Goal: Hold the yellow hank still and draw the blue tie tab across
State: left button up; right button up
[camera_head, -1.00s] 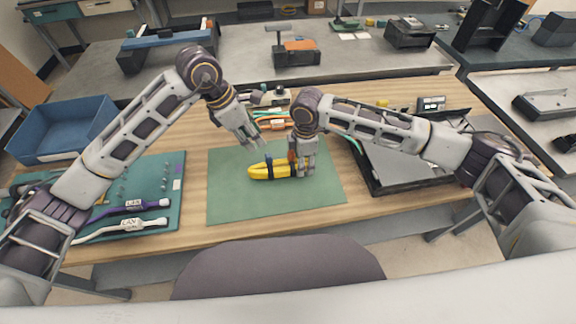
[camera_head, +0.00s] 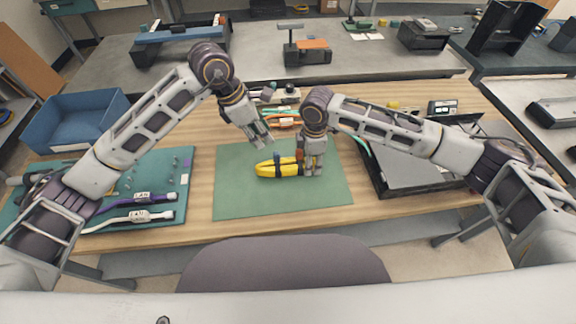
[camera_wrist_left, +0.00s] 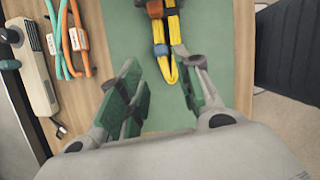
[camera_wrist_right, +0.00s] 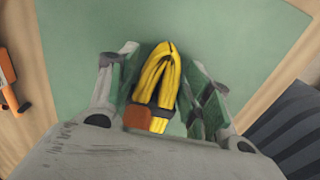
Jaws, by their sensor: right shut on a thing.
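The yellow hank (camera_head: 270,169) lies on the green mat (camera_head: 240,200). A blue tie (camera_head: 277,158) crosses it, with a tab standing up; in the left wrist view a blue piece (camera_wrist_left: 160,50) shows on the hank's near end.
A teal board (camera_head: 160,215) with purple and white cables lies at left, a blue bin (camera_head: 80,120) behind it. Orange cables (camera_head: 285,123) lie behind the mat. A black tray (camera_head: 400,190) stands to the right. The mat's front part is clear.

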pick_arm(q)
jog(key=shift+w+r, duration=0.15)
jog(key=shift+r, duration=0.1)
jog(key=c, duration=0.5)
jog(key=shift+w+r, duration=0.15)
jog(key=shift+r, duration=0.2)
grip_shut()
jog(key=shift+w+d+r+m+t+y, duration=1.2)
jog(key=shift+d+r, duration=1.3)
jog(key=shift+r, duration=1.15)
notch_tip(320, 180, down, 7)
jog(key=w+a+m+y, duration=0.1)
jog(key=w+m, duration=0.1)
jog(key=m, duration=1.5)
jog(key=shift+a+t+y, duration=0.25)
jog(key=shift+t+y, duration=0.05)
jog(key=shift+y, duration=0.1)
